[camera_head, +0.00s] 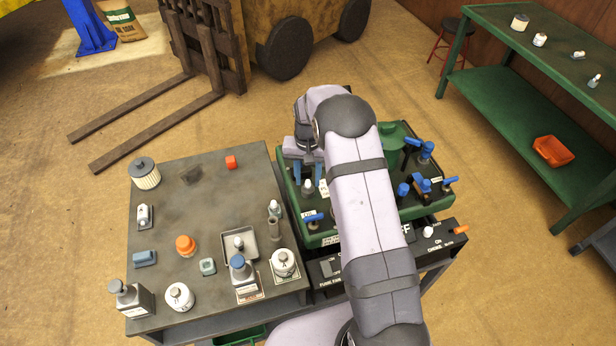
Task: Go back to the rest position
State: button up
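My gripper (308,180) hangs over the left part of the green machine top (330,236). Its two blue fingers point down and stand apart, so it is open. A small whitish plug-like part (308,188) on the green top shows just below and between the fingertips; I cannot tell whether they touch it. My arm arches over the middle of the green top and hides much of it.
Blue-handled valves (424,185) stand at the right of the green top. A front panel (340,275) carries switches. The grey table (205,195) at left holds bottles, filters and a metal tray (238,262). A forklift (200,45) and green shelf (520,85) stand behind.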

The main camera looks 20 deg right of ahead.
jog(key=n, duration=0.5)
grip_shut()
